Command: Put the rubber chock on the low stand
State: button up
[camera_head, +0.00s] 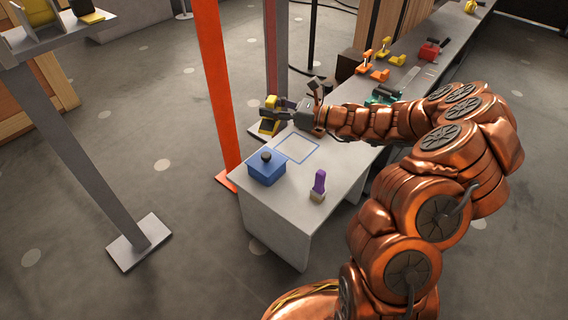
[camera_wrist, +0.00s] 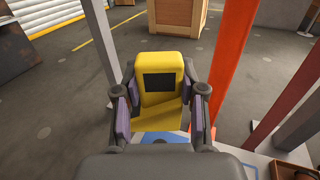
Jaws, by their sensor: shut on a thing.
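A yellow block with a black square patch, which looks like the rubber chock (camera_wrist: 163,63), is held between the fingers of my gripper (camera_wrist: 160,112) in the wrist view. I cannot tell whether this is the low stand.
On the grey bench (camera_head: 290,218) are a blue box (camera_head: 267,170) with a black knob, a purple-topped object (camera_head: 319,186) and a blue-outlined square (camera_head: 297,148). An orange post (camera_head: 216,85) rises close to the bench. Yellow, orange and red parts lie farther back.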

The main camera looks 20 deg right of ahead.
jog(key=s+d+f+m+t+h+p, duration=0.15)
jog(key=d+f, duration=0.25)
jog(key=d, duration=0.7)
jog(key=d+f+m+t+h+p, duration=0.15)
jog(key=d+f, duration=0.25)
jog(key=d, duration=0.6)
jog(key=s+d+f+m+t+h+p, duration=0.1)
jog(key=s+d+f, duration=0.3)
jog(key=s+d, duration=0.3)
jog(key=s+d+f+t+h+p, duration=0.1)
jog(key=s+d+f+p, duration=0.1)
jog(key=s+d+f, duration=0.45)
jog(key=b, duration=0.5)
send_over(343, 164)
jog(key=shift+w+r, duration=0.1)
jog(key=shift+r, duration=0.25)
jog(key=shift+f+b, duration=0.7)
jog(key=shift+f, duration=1)
jog(key=shift+f, duration=0.15)
jog(key=o, duration=1.2)
